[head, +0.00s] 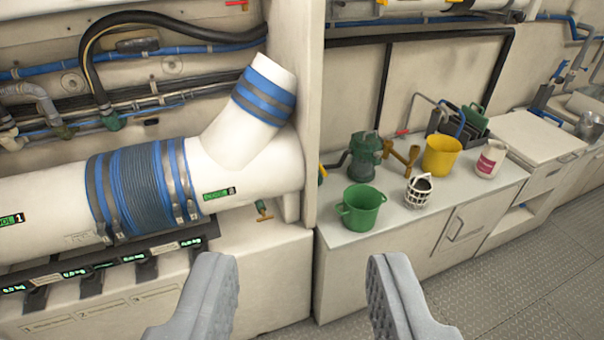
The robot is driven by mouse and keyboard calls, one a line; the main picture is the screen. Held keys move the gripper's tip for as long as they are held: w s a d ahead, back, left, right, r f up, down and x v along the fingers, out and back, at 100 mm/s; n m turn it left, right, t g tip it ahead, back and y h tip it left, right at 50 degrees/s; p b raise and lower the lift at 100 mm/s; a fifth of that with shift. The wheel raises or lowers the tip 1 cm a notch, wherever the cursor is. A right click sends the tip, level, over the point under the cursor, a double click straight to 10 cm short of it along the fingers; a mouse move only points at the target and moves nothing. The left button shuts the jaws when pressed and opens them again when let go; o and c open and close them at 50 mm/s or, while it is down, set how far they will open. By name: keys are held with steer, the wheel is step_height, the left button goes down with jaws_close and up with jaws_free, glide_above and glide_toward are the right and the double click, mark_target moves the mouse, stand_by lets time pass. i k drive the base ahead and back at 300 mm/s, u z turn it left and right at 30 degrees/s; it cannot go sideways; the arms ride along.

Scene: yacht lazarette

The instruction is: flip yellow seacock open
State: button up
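My gripper (300,268) is open and empty, its two grey fingers wide apart at the bottom of the view. No seacock can be told for certain. A small valve with a yellowish handle (263,207) sits under the right end of the big white pipe (240,165), beyond and above the left finger. A small yellow piece (322,173) shows at the edge of the upright white partition (309,110), partly hidden. Another yellow-orange piece (383,3) is cut off at the top edge. Whether any of these is open or shut is too small to tell.
A counter (340,240) on the right holds a green bucket (361,207), a white basket (418,192), a yellow bucket (441,156), a white jug (490,160) and a green pump-like device (364,155). Blue hoses and pipes line the left wall. The metal floor (540,270) at right is clear.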

mark_target(323, 171)
steer(key=z, duration=0.2)
steer(key=i, duration=0.9)
steer(key=u, duration=0.1)
steer(key=k, duration=1.3)
steer(key=z, duration=0.45)
steer(key=i, duration=1)
steer(key=z, duration=0.35)
steer(key=i, duration=1.5)
steer(key=u, duration=0.8)
steer(key=i, duration=0.45)
steer(key=u, duration=0.25)
